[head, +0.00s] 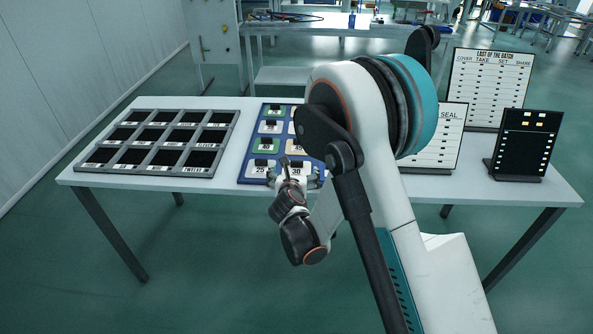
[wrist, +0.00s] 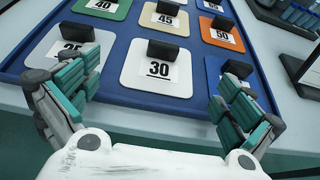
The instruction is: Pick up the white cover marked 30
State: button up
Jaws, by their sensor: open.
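The white cover marked 30 (wrist: 150,85) lies flat on the blue board (wrist: 203,100) in the wrist view, with a black block handle (wrist: 161,52) standing on it. The left finger overlaps the neighbouring white cover marked 25 (wrist: 62,50) in the picture. I cannot tell the height of the fingertips above the board.
Green cover 40 (wrist: 108,8), cream cover 45 (wrist: 165,18) and orange cover 50 (wrist: 221,35) sit behind, each with a black handle. A grey rack of dark compartments (head: 157,140) stands left on the table (head: 120,187). Upright boards (head: 490,85) stand right.

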aim_at(297, 164)
jog(key=shift+r+b+x, duration=0.1)
jog(key=shift+b+x, duration=0.6)
jog(key=shift+x, duration=1.05)
jog(key=shift+r+b+x, duration=0.15)
jog(key=shift+b+x, duration=0.5)
jog(key=shift+x, duration=1.05)
jog(key=shift+w+d, duration=0.1)
jog(key=shift+d, duration=0.05)
jog(key=shift+c, duration=0.2)
jog(key=shift+r, duration=0.1)
jog(key=c, duration=1.3)
